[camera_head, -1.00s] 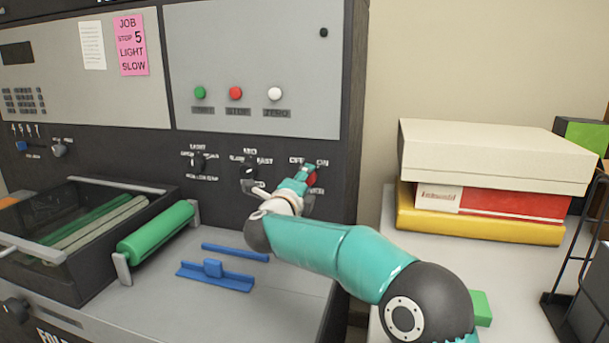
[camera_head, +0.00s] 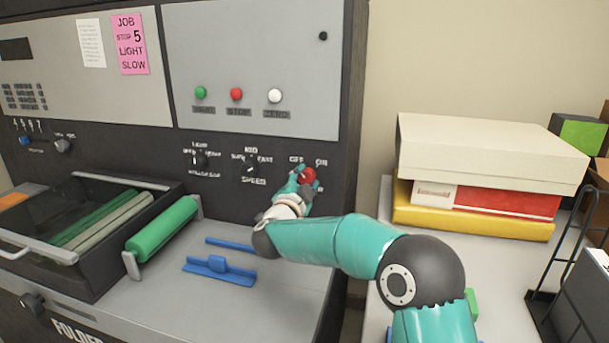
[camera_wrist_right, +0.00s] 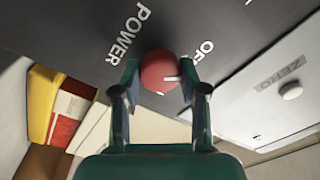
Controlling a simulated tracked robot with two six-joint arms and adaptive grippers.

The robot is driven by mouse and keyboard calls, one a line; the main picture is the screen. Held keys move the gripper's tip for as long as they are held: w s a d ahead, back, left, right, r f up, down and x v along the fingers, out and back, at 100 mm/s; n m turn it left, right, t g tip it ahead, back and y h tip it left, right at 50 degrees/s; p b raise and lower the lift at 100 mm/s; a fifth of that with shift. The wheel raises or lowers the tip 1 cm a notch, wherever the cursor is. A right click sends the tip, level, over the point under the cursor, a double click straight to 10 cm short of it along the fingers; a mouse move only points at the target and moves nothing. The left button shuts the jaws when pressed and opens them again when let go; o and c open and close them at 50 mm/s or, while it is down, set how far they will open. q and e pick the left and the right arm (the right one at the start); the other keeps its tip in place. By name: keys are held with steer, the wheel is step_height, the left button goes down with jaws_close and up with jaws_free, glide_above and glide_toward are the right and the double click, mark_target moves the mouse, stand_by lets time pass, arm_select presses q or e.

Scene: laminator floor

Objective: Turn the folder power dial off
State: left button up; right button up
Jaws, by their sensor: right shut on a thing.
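The red power dial (camera_head: 309,175) is on the dark panel of the folder, below the OFF and ON labels. In the right wrist view the same dial (camera_wrist_right: 158,66) is round and has a white pointer mark near its right edge. The POWER label and part of the OFF label show beside it. The ON label is not visible in the wrist view. My left gripper is out of view.
A black speed knob (camera_head: 250,169) and another black knob (camera_head: 198,160) sit left of the dial. Green (camera_head: 201,93), red (camera_head: 236,94) and white (camera_head: 275,96) buttons are above. Stacked boxes (camera_head: 482,155) stand on the right.

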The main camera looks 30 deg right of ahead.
steer(key=shift+f+n, duration=0.3)
steer(key=shift+n, duration=0.4)
steer(key=shift+f, duration=0.1)
steer(key=o, duration=1.1)
steer(key=shift+w, duration=0.1)
steer(key=shift+o, duration=0.2)
steer(key=shift+r+p, duration=0.25)
steer(key=shift+p, duration=0.05)
steer(key=v, duration=1.2)
steer(key=shift+f, duration=0.1)
